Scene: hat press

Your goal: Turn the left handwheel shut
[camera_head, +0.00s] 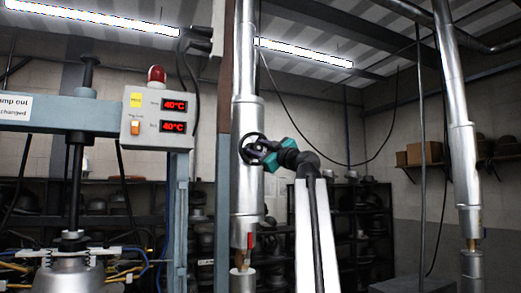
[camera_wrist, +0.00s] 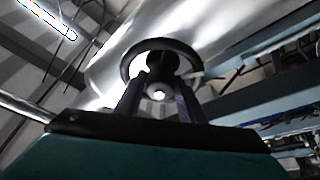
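The handwheel (camera_head: 246,140) is a dark ring on the silver insulated pipe left of centre in the head view. In the wrist view the handwheel (camera_wrist: 128,60) shows as a dark rim with a hub at its middle. My gripper (camera_head: 262,153) is at the handwheel, reaching in from the right. In the wrist view the two dark fingers of my gripper (camera_wrist: 160,84) stand apart, one on each side of the hub, with their tips near or inside the rim. I cannot tell whether they touch it. My gripper partly hides the wheel.
A control box (camera_head: 157,118) with two red 40°C displays and a red lamp stands left of the pipe. A second silver pipe (camera_head: 461,150) runs at the right. Shelves stand behind.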

